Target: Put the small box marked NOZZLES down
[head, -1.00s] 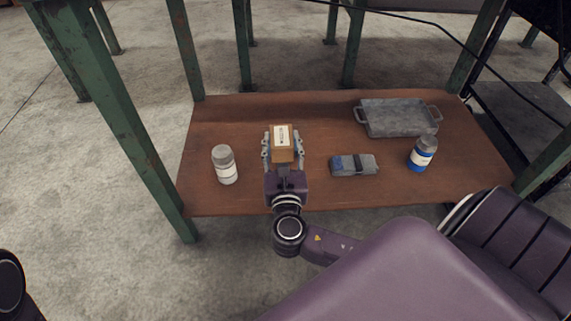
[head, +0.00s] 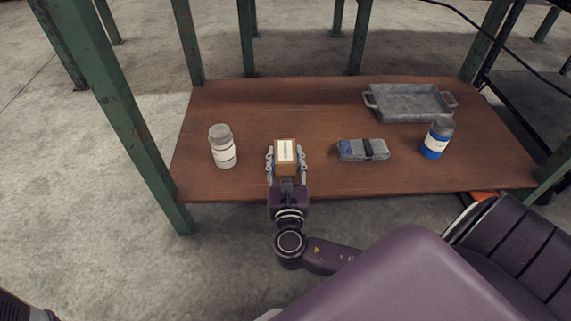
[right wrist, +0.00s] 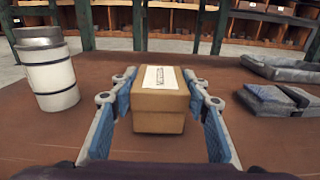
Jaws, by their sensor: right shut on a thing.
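The small box marked NOZZLES (head: 285,151) is brown cardboard with a white label on top. It is upright over the front part of the brown table (head: 320,120). My right gripper (head: 286,160) is shut on it, one finger on each side. In the right wrist view the box (right wrist: 160,108) shows between the blue finger pads of the gripper (right wrist: 163,105), its label facing up. I cannot tell whether its underside touches the table. My left gripper is not in view.
A grey-lidded white-label jar (head: 222,147) stands left of the box. A grey metal tray (head: 408,103) is behind. Green posts (head: 110,115) flank the table.

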